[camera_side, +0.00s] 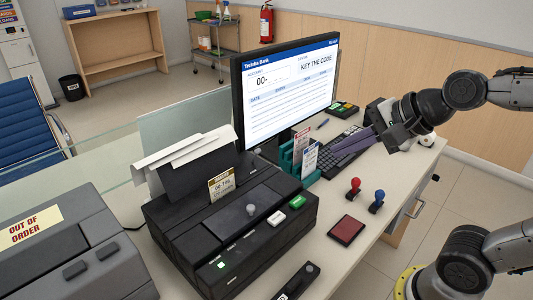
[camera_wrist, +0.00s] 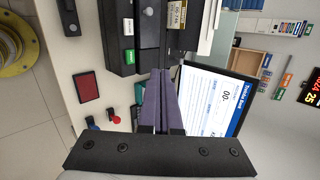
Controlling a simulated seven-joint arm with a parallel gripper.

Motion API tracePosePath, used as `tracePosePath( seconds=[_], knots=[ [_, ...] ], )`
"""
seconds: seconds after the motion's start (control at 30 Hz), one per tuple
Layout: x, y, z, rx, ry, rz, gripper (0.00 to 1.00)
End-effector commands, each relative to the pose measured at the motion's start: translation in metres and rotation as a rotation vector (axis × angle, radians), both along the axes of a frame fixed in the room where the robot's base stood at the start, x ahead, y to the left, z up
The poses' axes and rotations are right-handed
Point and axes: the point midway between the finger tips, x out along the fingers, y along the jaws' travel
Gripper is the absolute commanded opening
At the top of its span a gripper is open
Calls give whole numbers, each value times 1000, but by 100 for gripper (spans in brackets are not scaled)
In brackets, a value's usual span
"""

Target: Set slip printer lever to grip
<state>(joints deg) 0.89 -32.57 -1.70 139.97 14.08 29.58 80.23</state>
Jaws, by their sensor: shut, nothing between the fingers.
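The black slip printer (camera_side: 180,240) stands on the counter in the middle of the side view, with paper rising from its back. A small grey knob (camera_side: 250,209), which may be its lever, sits on its top; I cannot read its setting. The printer (camera_wrist: 120,45) and the grey knob (camera_wrist: 151,12) also show at the top of the wrist view. My gripper (camera_side: 322,170) has long purple fingers held together, empty, above the keyboard side of the counter, right of the printer and apart from it. The fingertips (camera_wrist: 161,72) point toward the printer in the wrist view.
A monitor (camera_side: 290,90) stands behind the printer. A teal card holder (camera_side: 290,168), red stamp (camera_side: 353,187), blue stamp (camera_side: 377,202) and ink pad (camera_side: 346,229) lie to its right. An out-of-order machine (camera_side: 70,255) stands left. A black device (camera_side: 298,282) lies in front.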

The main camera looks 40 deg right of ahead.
Motion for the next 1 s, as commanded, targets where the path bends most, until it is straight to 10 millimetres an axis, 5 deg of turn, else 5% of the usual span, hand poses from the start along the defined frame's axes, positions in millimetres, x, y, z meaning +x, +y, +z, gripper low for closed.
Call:
tracePosePath(
  seconds=[0.37, 0.6, 1.0],
  knots=[
    [80, -13, -6, 637, 26, -622, 0],
    [135, -36, -41, 972, 62, -1020, 0],
    [157, -52, -101, 968, 155, -1170, 0]
  ],
)
